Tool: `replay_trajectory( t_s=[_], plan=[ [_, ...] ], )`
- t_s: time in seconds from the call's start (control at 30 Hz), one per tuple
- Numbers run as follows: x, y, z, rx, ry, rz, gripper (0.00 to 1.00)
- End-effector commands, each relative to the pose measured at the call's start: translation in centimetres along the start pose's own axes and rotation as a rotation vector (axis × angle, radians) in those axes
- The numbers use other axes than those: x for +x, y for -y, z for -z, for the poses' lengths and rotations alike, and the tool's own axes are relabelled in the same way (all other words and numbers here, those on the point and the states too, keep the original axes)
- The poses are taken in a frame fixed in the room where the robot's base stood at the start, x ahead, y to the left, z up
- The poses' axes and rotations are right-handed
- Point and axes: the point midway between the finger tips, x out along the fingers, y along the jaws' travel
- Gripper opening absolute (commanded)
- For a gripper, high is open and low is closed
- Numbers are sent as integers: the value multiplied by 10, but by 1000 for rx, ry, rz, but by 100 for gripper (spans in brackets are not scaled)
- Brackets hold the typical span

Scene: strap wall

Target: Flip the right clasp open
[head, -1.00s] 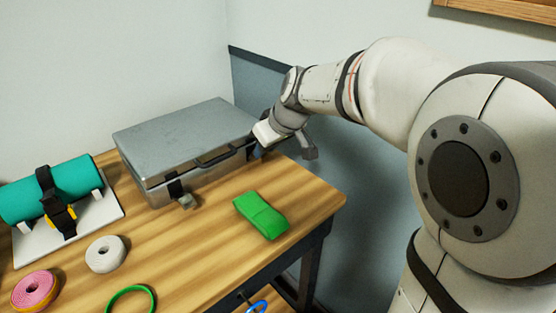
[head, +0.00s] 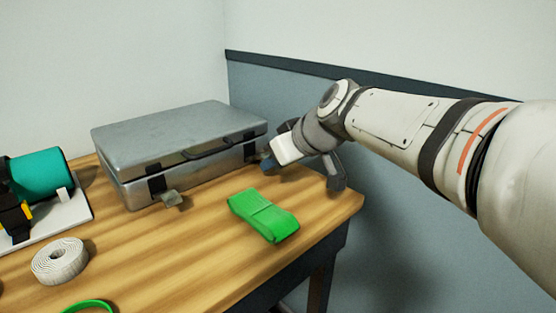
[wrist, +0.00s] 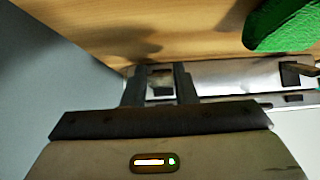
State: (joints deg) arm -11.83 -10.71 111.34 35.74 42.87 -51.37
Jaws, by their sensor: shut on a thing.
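A grey metal case (head: 175,135) lies closed on the wooden table, with a dark handle (head: 208,148) on its front. Its left clasp (head: 172,199) sticks out from the front as a grey tab below a black plate. The right clasp is at the front right corner, mostly hidden by my gripper (head: 267,162) in the head view. In the wrist view my gripper (wrist: 160,88) has its two dark fingers on either side of the right clasp (wrist: 161,82), shut on it. How far this clasp is turned, I cannot tell.
A folded green strap (head: 264,215) lies in front of the case and shows in the wrist view (wrist: 283,25). A white roll (head: 60,261) and a teal cylinder (head: 40,175) on a white stand are at left. The blue-grey wall panel (head: 290,95) is close behind my arm.

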Motion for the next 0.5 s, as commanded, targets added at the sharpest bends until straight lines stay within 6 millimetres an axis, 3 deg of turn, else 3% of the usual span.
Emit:
replay_trajectory(
  t_s=[0.03,0.5],
  plan=[
    [4,0,-7,-1,11,2,0],
    [7,4,-8,-4,17,10,0]
  ],
)
